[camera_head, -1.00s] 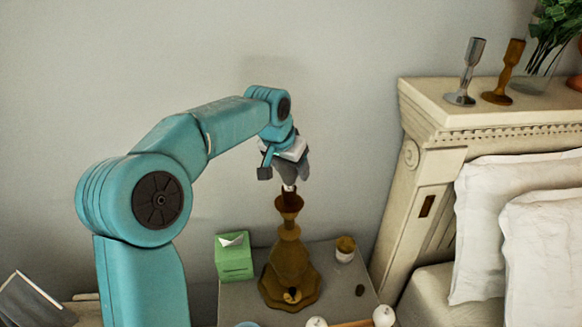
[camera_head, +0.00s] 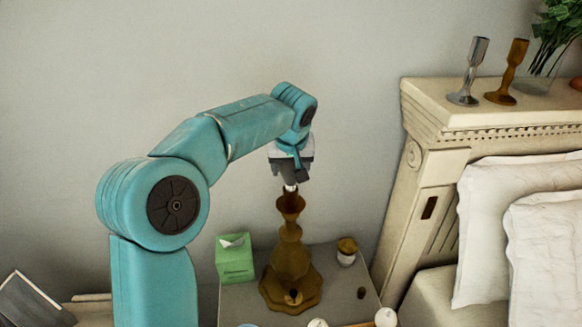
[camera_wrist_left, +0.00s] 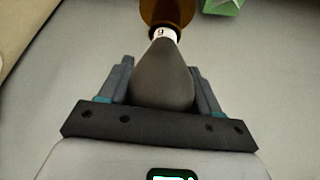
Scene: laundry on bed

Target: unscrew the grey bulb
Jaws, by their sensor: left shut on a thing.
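The grey bulb (camera_wrist_left: 162,78) is in the left wrist view, its wide end between the fingers and its narrow white neck at the lamp's brown socket (camera_wrist_left: 166,12). In the head view the brown lamp (camera_head: 290,262) stands upright on the nightstand, with the bulb's pale neck (camera_head: 290,187) at its top. My left gripper (camera_head: 291,175) is above the lamp, pointing down and shut on the bulb. It also shows in the left wrist view (camera_wrist_left: 162,85), with a finger on each side of the bulb. My right gripper is not in view.
The grey nightstand (camera_head: 345,297) also holds a green tissue box (camera_head: 235,260), a small jar (camera_head: 347,251) and white round things (camera_head: 385,317) at the front edge. The cream headboard (camera_head: 440,118) stands close on the right, with two candlesticks on top.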

